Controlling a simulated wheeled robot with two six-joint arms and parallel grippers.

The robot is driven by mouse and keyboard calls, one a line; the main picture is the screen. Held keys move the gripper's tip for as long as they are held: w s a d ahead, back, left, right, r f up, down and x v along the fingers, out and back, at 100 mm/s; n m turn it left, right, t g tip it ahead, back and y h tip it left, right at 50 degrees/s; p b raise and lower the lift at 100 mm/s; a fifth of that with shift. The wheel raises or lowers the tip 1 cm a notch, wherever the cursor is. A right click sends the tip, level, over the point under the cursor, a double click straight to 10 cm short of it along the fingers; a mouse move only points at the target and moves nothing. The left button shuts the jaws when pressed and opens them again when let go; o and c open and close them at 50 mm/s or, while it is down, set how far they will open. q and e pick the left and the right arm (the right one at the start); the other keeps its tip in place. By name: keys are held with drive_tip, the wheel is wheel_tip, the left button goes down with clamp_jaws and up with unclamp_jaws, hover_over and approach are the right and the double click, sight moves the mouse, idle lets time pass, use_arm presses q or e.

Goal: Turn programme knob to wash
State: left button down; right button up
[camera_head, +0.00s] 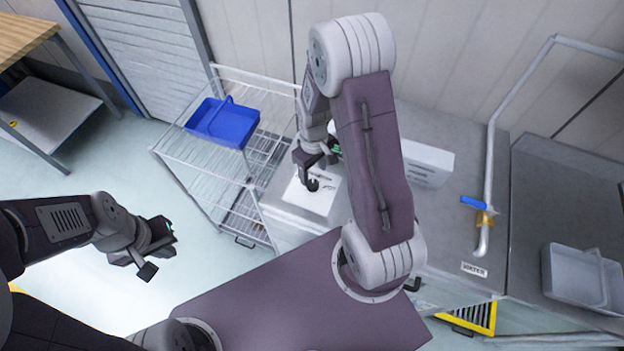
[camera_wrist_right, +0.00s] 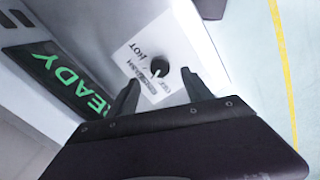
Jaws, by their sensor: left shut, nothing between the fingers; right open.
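The programme knob (camera_wrist_right: 159,68) is small and black, on a white label (camera_wrist_right: 143,52) with printed text including "HOT", seen upside down in the right wrist view. My right gripper (camera_wrist_right: 158,78) is open, its two fingertips on either side of the knob in that view, with gaps showing; I cannot tell how deep they reach. In the head view my right gripper (camera_head: 314,168) is over the white panel (camera_head: 318,198) on the grey machine, and largely covers the knob area. My left gripper (camera_head: 150,258) is shut and empty over the floor at left.
A green "READY" display (camera_wrist_right: 72,80) is beside the label. A wire rack (camera_head: 195,155) with a blue tray (camera_head: 222,122) stands left of the machine. A white pipe (camera_head: 490,170) with a blue-handled tap and a grey basket (camera_head: 582,278) are at right.

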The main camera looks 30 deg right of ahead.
sight(313, 183)
wheel_tip(313, 183, down, 6)
drive_tip(key=shift+w+p, duration=0.1)
drive_tip(key=shift+p, duration=0.3)
drive_tip(key=shift+f, duration=0.25)
drive_tip(key=shift+c, duration=0.3)
clamp_jaws()
